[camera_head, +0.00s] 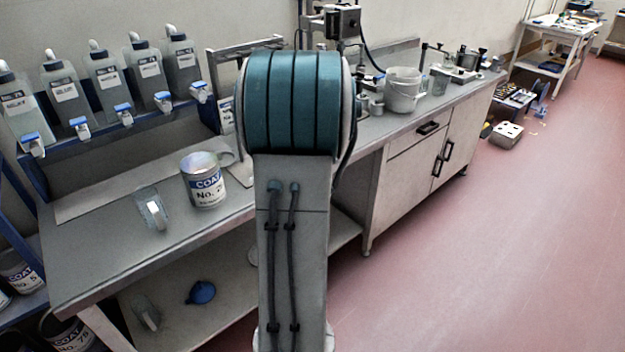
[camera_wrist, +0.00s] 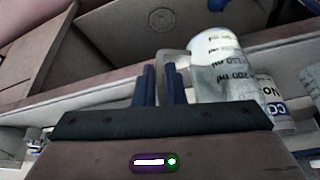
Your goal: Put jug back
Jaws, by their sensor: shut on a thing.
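A clear measuring jug (camera_wrist: 225,72) with dark volume marks fills the upper middle of the wrist view. Its pale handle (camera_wrist: 172,60) lies at the dark blue fingers of my gripper (camera_wrist: 161,84), which is shut on it. In the head view my gripper and this jug are hidden behind my arm.
A labelled COAT can (camera_head: 204,182) stands on the bench; a labelled can (camera_wrist: 275,105) shows beside the held jug. Several bottles (camera_head: 105,80) line the blue rack at left. A white bucket (camera_head: 402,92) stands farther along.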

